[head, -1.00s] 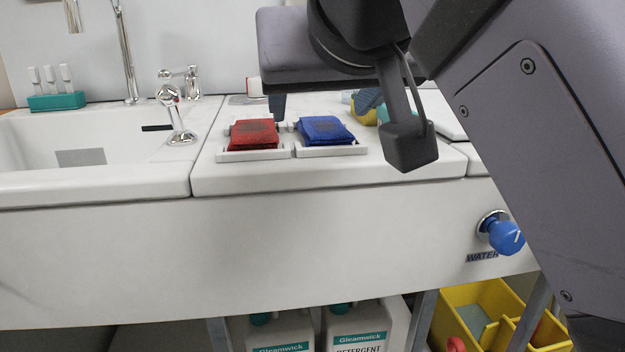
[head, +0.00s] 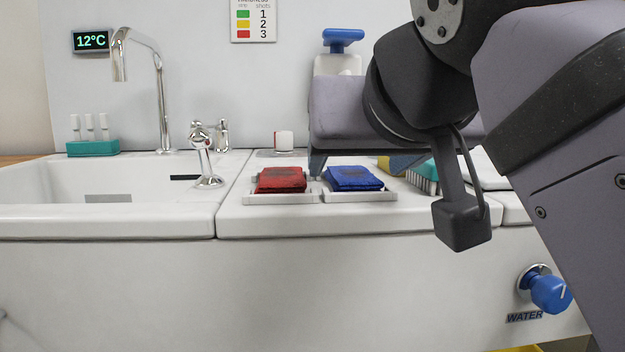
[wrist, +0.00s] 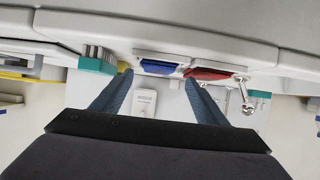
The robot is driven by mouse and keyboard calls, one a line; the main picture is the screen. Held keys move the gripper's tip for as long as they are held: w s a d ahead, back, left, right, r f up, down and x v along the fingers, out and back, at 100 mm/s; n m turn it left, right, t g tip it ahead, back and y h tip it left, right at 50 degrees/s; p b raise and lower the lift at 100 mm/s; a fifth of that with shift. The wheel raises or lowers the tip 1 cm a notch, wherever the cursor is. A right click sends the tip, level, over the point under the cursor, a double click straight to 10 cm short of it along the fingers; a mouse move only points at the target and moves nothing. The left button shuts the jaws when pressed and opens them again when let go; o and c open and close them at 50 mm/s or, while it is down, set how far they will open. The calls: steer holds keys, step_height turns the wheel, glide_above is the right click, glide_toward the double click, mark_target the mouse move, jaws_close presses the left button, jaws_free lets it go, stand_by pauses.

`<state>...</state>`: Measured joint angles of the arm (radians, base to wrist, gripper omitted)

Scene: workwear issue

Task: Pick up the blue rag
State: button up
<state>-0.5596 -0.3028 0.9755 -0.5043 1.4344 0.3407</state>
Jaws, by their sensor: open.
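The blue rag (head: 354,179) lies folded in a white tray (head: 361,197) on the white counter. In the wrist view the blue rag (wrist: 160,69) shows between and just beyond the fingertips. The red rag (head: 281,180) lies in a like tray to its left; it shows right of the blue one in the wrist view (wrist: 208,73). My gripper (wrist: 159,78) is open and empty, its two blue-grey fingers apart. In the head view one finger shows behind the gap between the rags; the other is hidden. I cannot tell the height of the fingertips above the counter.
Right of the blue rag are a yellow item (head: 398,163) and a teal brush (head: 426,177). A white pump bottle (head: 340,63) stands behind my gripper. The sink (head: 100,210) and tap (head: 160,90) are at left. A blue water knob (head: 551,293) is on the front panel.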

mark_target(352, 172)
steer(key=shift+w+f, duration=0.1)
steer(key=shift+w, duration=0.05)
steer(key=shift+w+d+f+b, duration=0.1)
steer(key=shift+w+f+b, duration=0.2)
steer(key=shift+w+b, duration=0.25)
steer(key=shift+b+x, duration=0.55)
steer(key=shift+x, duration=1.3)
steer(key=shift+r, duration=0.15)
steer(key=c, duration=1.1)
